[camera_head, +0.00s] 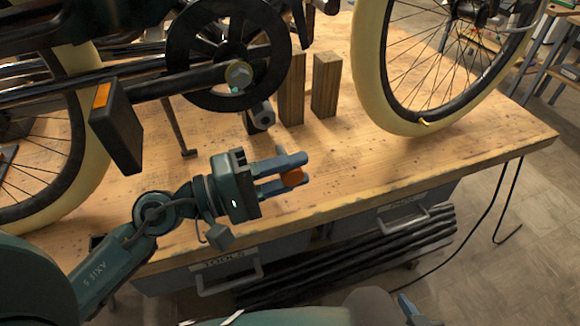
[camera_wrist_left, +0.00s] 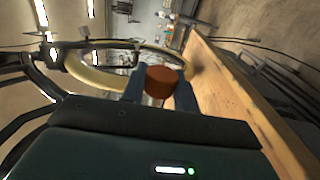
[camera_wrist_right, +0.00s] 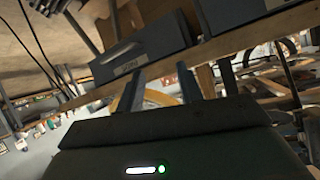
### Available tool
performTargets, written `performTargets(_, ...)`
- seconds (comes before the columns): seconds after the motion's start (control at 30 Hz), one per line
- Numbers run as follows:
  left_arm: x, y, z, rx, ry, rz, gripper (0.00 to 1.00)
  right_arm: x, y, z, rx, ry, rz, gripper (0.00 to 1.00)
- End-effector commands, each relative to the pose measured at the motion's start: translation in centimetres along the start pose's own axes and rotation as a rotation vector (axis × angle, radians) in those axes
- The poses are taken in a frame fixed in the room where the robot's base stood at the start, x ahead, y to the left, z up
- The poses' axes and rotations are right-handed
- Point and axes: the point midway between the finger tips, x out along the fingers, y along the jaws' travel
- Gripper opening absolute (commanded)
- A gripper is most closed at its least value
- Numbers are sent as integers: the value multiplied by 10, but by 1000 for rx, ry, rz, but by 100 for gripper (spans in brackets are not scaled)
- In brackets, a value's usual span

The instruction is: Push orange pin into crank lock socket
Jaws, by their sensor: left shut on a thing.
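The orange pin (camera_head: 291,177) is between the fingers of my left gripper (camera_head: 286,171), which is shut on it above the front of the bench. The pin's round orange head (camera_wrist_left: 160,80) also shows in the left wrist view, with a finger on each side. The crank area (camera_head: 238,74) is up and to the left of the gripper, at the middle of a dark chainring. A small cyan spot shows there; the pin is clear of it. I cannot make out the socket opening. My right gripper (camera_wrist_right: 173,88) is open and empty in the right wrist view.
The trike frame stands over the wooden bench (camera_head: 440,160), with a front wheel (camera_head: 375,110) at right. A black pedal (camera_head: 117,135) with an orange strip hangs left of the chainring. Two wooden blocks (camera_head: 325,85) stand behind the gripper. Drawers (camera_head: 405,210) are below the bench edge.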

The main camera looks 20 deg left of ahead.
Motion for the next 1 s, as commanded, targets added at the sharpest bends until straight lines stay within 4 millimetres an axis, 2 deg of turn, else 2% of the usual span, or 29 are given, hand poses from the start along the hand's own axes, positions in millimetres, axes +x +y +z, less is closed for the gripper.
performTargets(0.17,-1,-2,-5,4,1,1,7,4,1,6,10,6,-4,36)
performTargets(0.7,-1,-3,-52,4,2,0,7,-5,9,4,-3,104,21,36)
performTargets(1.0,-1,0,-58,2,2,1,7,-10,12,3,-9,115,29,36)
